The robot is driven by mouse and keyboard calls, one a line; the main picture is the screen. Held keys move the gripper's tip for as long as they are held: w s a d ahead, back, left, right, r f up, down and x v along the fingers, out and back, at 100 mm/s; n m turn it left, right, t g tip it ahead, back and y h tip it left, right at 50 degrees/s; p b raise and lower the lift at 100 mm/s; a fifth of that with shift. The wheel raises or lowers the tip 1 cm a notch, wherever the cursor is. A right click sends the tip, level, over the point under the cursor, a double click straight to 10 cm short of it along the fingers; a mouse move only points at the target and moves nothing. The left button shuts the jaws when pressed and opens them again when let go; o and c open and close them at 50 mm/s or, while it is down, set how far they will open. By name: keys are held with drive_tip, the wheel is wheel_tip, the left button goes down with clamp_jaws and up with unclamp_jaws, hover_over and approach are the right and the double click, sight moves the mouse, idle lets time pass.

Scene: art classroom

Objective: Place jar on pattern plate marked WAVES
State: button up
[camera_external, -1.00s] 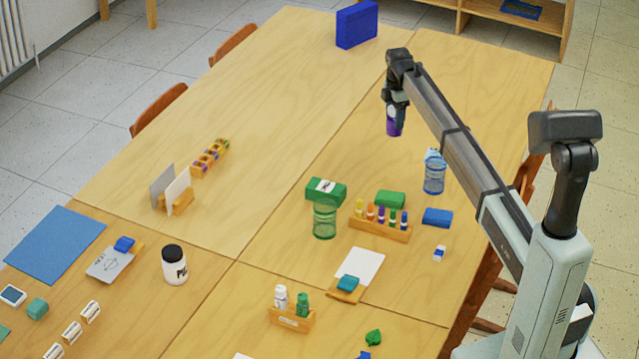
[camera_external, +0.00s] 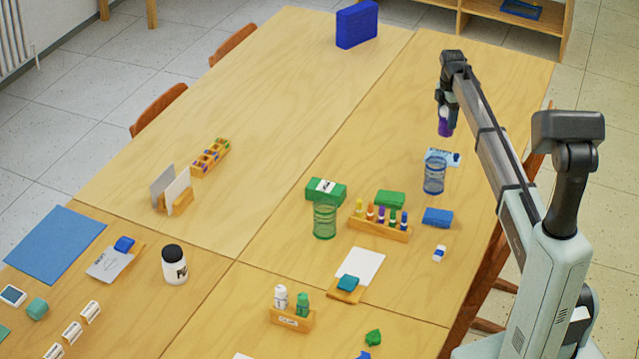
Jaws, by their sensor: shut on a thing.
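My gripper (camera_external: 445,108) is shut on a small purple jar (camera_external: 445,128) with a white part near its top. It holds the jar above the right side of the table, toward the far end. A light blue plate (camera_external: 435,153) lies on the table below the jar in the picture, partly hidden by a blue see-through cup (camera_external: 434,177). A small dark blue item (camera_external: 456,157) is on its right end. A grey plate (camera_external: 108,262) with a curved mark lies at the left. I cannot read the lettering on either plate.
A rack of coloured bottles (camera_external: 380,226), a green see-through cup (camera_external: 324,220), a green box (camera_external: 326,191) and a blue block (camera_external: 437,217) stand nearer.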

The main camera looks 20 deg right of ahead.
wheel_tip(320, 180, down, 9)
drive_tip(key=shift+f, duration=0.1)
idle(0.4)
drive_tip(key=shift+f, duration=0.15)
drive_tip(key=o, duration=1.3)
wheel_tip(320, 180, up, 12)
drive_tip(key=shift+r, duration=0.2)
